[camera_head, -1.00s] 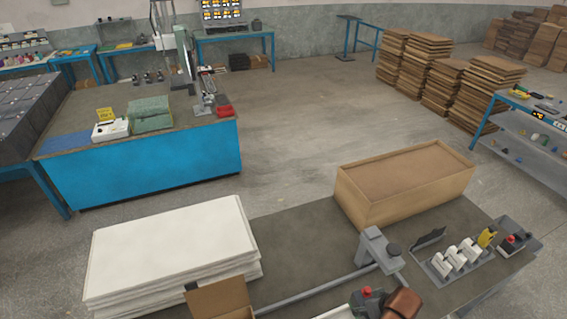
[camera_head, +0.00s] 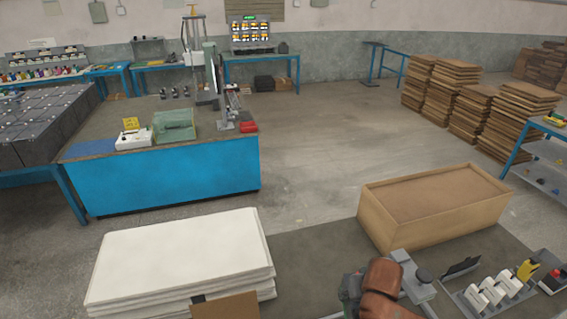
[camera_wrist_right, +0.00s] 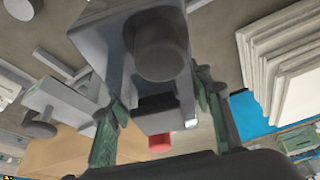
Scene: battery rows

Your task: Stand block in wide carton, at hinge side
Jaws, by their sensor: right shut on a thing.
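My right gripper (camera_wrist_right: 160,100) has green fingers on either side of a grey block (camera_wrist_right: 95,45) and is shut on it. The block has a round dark knob facing the wrist camera, and a red part shows below it. In the head view, a brown rounded shape covers most of this area, so the block cannot be made out there. A brown cardboard piece, apparently part of the wide carton (camera_head: 230,306), shows at the bottom edge in front of the white stack. Its inside and hinge are out of view. My left gripper is not in view.
A stack of white sheets (camera_head: 180,262) lies left on the near table (camera_head: 320,248). A long wooden box (camera_head: 435,220) stands to the right. Bare tabletop lies between stack and box.

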